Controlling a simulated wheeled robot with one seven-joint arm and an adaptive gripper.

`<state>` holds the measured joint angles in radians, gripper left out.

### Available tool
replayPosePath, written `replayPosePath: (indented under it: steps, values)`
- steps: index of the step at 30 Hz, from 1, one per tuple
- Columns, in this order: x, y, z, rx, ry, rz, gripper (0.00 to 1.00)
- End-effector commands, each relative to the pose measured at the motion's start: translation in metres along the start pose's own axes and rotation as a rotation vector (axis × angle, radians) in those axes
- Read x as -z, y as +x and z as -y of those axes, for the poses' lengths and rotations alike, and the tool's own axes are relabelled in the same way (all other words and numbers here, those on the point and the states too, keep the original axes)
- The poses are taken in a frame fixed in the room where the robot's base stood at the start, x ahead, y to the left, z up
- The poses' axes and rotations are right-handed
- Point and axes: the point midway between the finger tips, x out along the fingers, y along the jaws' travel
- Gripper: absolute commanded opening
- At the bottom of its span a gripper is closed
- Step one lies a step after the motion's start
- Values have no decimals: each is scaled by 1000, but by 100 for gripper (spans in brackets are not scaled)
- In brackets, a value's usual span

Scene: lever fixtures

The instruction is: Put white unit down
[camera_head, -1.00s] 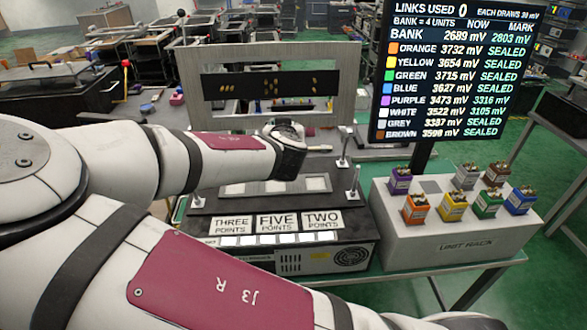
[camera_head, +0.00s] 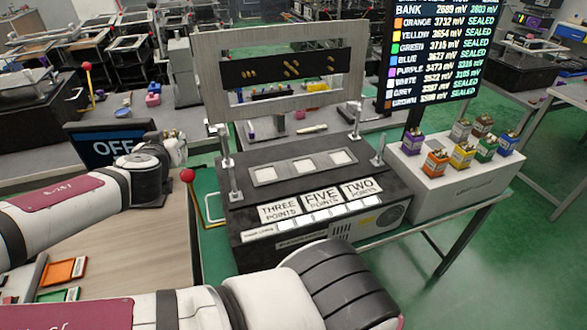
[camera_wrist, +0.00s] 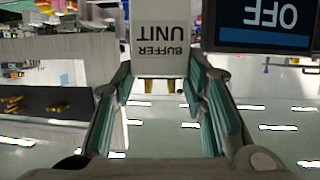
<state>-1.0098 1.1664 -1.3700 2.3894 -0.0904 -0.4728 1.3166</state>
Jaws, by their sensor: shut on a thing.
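The white unit (camera_wrist: 160,30) is labelled BUFFER UNIT, which reads upside down in the wrist view. It sits between the two fingers of my gripper (camera_wrist: 160,72), which is shut on it. In the head view my gripper (camera_head: 166,160) is at the left, above the wooden table (camera_head: 140,255) and beside the screen reading OFF (camera_head: 110,146). The white unit (camera_head: 177,147) shows only in small part there, and its underside is hidden. The unit rack (camera_head: 455,190) stands at the right, with several coloured units on top.
A red-knobbed lever (camera_head: 188,176) stands just right of my gripper. The black points box (camera_head: 300,190) with upright posts is right of it. Orange (camera_head: 63,271) and green (camera_head: 58,296) trays lie at lower left. The table's middle looks bare.

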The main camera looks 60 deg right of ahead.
Motion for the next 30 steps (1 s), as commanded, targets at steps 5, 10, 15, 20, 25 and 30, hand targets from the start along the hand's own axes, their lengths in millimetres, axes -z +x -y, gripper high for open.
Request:
replayPosePath:
  steps: [5,10,15,20,25,30]
  values:
    - [-12,27,-106,-302,107,-1,7]
    - [-30,26,-205,-598,217,-1,7]
    - [-53,1,-298,-908,331,0,7]
    - [-74,-35,-362,-1162,425,1,7]
    - [-89,-66,-397,-1329,487,1,7]
    - [-91,-68,-403,-1380,507,1,7]
